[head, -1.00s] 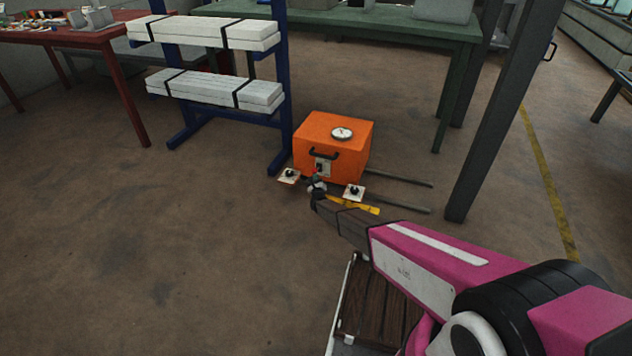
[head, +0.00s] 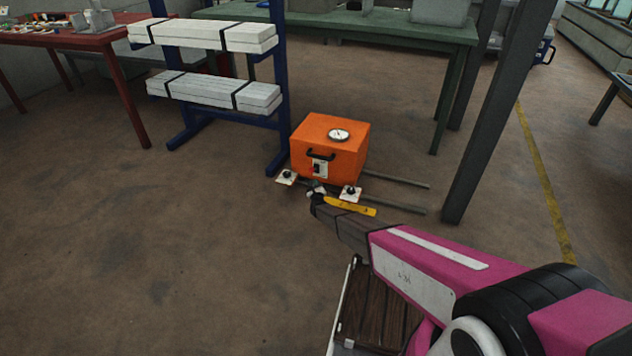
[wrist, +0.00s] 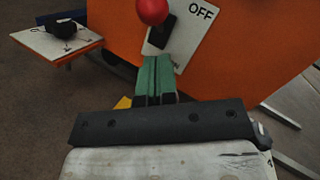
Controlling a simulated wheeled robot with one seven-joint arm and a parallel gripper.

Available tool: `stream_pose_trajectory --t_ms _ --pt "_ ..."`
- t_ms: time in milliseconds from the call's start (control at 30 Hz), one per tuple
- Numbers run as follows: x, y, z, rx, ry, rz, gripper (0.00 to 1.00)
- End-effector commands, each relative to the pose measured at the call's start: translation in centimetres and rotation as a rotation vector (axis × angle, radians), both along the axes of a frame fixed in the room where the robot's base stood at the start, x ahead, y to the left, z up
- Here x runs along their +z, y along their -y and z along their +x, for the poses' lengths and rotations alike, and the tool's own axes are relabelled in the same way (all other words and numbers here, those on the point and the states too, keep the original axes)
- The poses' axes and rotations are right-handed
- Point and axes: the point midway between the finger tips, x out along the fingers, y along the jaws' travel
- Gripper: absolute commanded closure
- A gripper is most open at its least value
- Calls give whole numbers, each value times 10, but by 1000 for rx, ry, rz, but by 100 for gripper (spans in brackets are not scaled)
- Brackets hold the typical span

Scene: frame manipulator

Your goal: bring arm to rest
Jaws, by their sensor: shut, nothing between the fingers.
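My arm (head: 430,262), pink with a dark grey forearm, reaches from the lower right toward an orange box (head: 328,145) on the floor. My gripper (head: 318,188) is low in front of the box's front face. In the wrist view its green fingers (wrist: 157,68) are together with nothing between them. They point at a white switch plate (wrist: 186,44) marked OFF, with a black switch and a red ball (wrist: 152,11) above the fingertips. Whether the fingers touch the plate cannot be told.
White plates with black knobs stand at the box's front corners, left (head: 286,177) and right (head: 350,193). A yellow piece (head: 350,206) lies beside my gripper. A blue rack (head: 278,90) and a dark post (head: 490,130) flank the box. Floor at left is clear.

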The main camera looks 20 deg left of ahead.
Motion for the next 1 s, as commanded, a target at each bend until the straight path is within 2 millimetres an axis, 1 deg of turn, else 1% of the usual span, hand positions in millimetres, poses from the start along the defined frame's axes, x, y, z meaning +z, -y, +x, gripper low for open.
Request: stream_pose_trajectory --t_ms 33,267,300,400,500,600,700,767,867,967,1000 --pt "1 4 -10 0 0 0 100" --pt "1 19 -51 0 -1 -1 100" --pt "1 22 -59 0 -1 -1 100" --pt "0 27 -76 0 0 0 100" --pt "0 31 -88 0 0 1 100" --pt "-1 33 -93 0 0 0 100" --pt "-1 34 -94 -1 0 -2 100" --pt "2 37 -93 -3 -3 -18 100" --pt "18 53 -89 -8 -20 -95 100" --pt "44 79 -84 -10 -53 -246 100" --pt "56 93 -82 -7 -69 -323 100"
